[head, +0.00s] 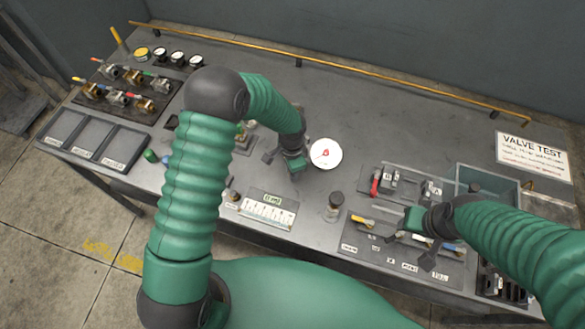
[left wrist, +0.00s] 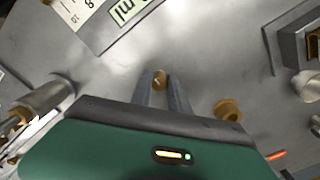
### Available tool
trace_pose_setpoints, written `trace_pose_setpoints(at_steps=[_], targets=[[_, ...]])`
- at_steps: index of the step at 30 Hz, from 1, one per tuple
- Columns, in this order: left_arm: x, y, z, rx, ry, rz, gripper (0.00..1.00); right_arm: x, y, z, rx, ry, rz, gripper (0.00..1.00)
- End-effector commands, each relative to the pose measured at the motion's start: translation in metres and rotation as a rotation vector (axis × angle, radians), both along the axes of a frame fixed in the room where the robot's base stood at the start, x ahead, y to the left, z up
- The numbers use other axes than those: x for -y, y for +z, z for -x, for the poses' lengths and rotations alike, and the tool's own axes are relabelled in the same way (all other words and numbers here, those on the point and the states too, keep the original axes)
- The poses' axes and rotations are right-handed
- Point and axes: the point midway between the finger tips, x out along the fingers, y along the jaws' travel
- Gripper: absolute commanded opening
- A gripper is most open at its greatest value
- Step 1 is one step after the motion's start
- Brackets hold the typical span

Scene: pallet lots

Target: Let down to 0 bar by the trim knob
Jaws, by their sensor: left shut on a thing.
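My left gripper (head: 292,172) is low over the bench in the head view, just left of a round white gauge (head: 325,154) with a red mark or needle. The reading is too small to make out. In the left wrist view, the two grey fingers of my left gripper (left wrist: 163,92) are shut on a small brass knob (left wrist: 159,79). The arm hides this knob in the head view.
A second brass piece (left wrist: 228,110) stands close beside the left fingers. A scale card (head: 268,208) lies in front. A tool board (head: 385,262), a clear tank (head: 490,180) and a valve test sign (head: 533,158) are right. Trays (head: 95,137) and valves (head: 125,85) are left.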

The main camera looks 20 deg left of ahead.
Motion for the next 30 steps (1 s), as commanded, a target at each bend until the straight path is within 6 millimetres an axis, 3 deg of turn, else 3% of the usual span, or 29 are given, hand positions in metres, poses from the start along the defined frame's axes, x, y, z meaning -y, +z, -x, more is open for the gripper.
trace_pose_setpoints(at_steps=[18,30], targets=[[0.001,0.001,-0.001,0.001,-0.575,0.005,0.0,0.0,0.018,0.0,0.0,0.0,0.0,0.43],[0.0,0.001,-0.003,0.003,-0.827,0.004,0.0,0.0,0.026,0.0,0.0,0.0,0.0,0.43]])
